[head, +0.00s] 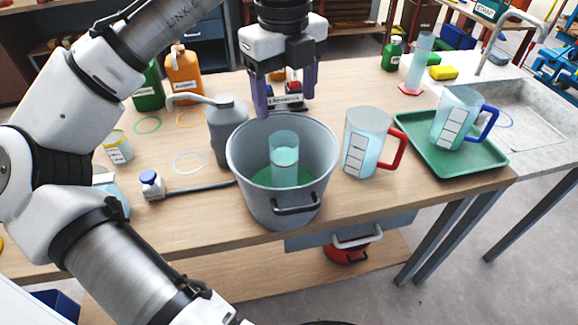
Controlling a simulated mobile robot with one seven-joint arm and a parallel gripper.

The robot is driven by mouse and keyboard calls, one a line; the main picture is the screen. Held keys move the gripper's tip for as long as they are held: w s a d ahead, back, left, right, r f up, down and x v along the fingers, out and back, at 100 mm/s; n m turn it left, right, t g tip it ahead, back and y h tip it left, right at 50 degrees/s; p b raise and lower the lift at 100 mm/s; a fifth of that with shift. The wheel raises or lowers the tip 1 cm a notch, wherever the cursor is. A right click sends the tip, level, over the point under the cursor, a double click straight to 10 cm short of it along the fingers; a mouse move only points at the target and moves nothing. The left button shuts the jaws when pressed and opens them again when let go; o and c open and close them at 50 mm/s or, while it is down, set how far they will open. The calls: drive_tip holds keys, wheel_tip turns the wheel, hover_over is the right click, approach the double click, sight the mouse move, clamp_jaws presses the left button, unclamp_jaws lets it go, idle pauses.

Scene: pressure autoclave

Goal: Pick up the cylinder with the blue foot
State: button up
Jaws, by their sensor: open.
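A clear measuring cylinder (285,147) with pale green contents stands upright inside a grey metal pot (243,190). Green shows around its lower part in the pot, and I cannot make out a blue foot. Another clear cylinder (418,62) stands at the back right on a red foot. My gripper (286,92) points down with its purple fingers apart and empty. In the picture it is just above the pot's back rim; its exact height and depth are hard to tell.
Right of the pot stand a red-handled jug (357,140) and a green tray (462,168) holding a blue-handled jug (453,118). Left of it are a grey spouted bottle (226,130) and a dark rod (200,188). A small labelled box (287,101) lies behind the fingers.

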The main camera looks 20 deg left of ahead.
sight(283, 134)
drive_tip(key=f, duration=0.8)
drive_tip(key=shift+s+a, duration=0.2)
drive_tip(key=shift+s, duration=0.1)
drive_tip(key=shift+s+d+f+p, duration=0.1)
drive_tip(key=shift+f+p, duration=0.25)
drive_tip(key=shift+f, duration=1.1)
drive_tip(key=shift+s+f+p, duration=0.1)
drive_tip(key=shift+f+p, duration=0.25)
drive_tip(key=shift+f, duration=1.1)
drive_tip(key=shift+c, duration=0.4)
clamp_jaws()
